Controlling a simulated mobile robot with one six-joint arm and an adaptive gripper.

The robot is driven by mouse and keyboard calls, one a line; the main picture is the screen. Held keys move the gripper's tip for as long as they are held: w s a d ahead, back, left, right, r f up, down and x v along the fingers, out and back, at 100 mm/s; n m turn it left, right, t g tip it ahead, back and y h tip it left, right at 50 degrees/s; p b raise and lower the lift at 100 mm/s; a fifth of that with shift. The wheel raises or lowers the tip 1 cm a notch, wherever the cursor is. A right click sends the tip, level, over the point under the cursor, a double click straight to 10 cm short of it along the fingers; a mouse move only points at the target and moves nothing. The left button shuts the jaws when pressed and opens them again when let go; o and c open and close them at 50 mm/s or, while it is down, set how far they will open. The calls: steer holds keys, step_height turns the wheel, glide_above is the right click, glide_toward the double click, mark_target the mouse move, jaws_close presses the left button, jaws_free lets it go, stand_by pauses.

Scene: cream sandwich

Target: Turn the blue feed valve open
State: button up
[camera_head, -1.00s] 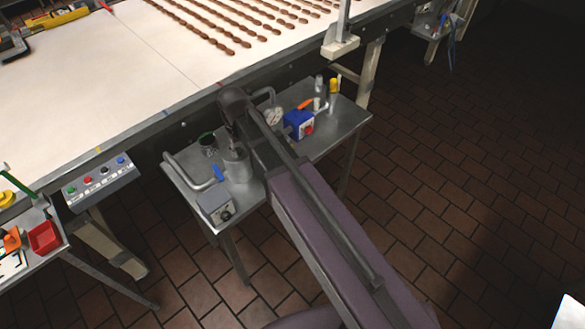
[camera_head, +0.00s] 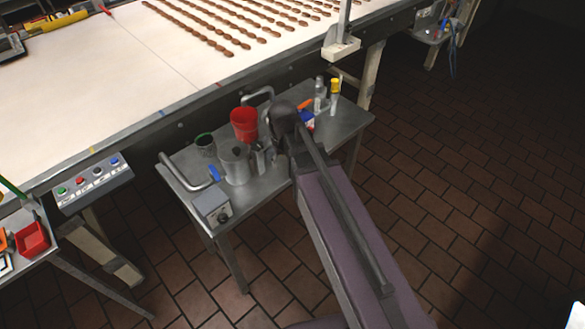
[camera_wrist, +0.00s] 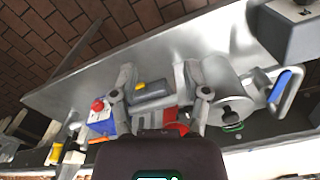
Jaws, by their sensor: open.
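The blue feed valve shows as a blue lever handle (camera_head: 214,173) beside a steel pot (camera_head: 235,163) on the small metal table. It also shows in the wrist view as a blue handle (camera_wrist: 284,86) on a grey fitting at the right. My gripper (camera_wrist: 161,94) is open, with its two fingers spread and nothing held between them. It hangs over the table between the pot and a blue box with a red knob (camera_wrist: 100,114), apart from the blue handle. In the head view my arm hides part of the table and most of the blue box.
A red cup (camera_head: 244,122) stands behind the pot. A grey box with a knob (camera_head: 213,208) sits at the table's near left corner, with a bent steel pipe (camera_head: 184,176) behind it. Bottles (camera_head: 334,92) stand at the right end. The conveyor (camera_head: 110,90) runs behind.

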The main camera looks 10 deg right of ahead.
steer(key=shift+s+d+f+m+b, duration=0.2)
steer(key=shift+s+d+f, duration=0.1)
steer(key=shift+d, duration=0.3)
steer(key=shift+s+d+f+m+b, duration=0.15)
steer(key=shift+d+f, duration=0.1)
steer(key=shift+d, duration=0.3)
steer(key=s+d+m, duration=0.2)
steer(key=s+d, duration=0.2)
steer(key=d, duration=0.5)
steer(key=shift+s, duration=0.4)
steer(key=shift+d, duration=0.15)
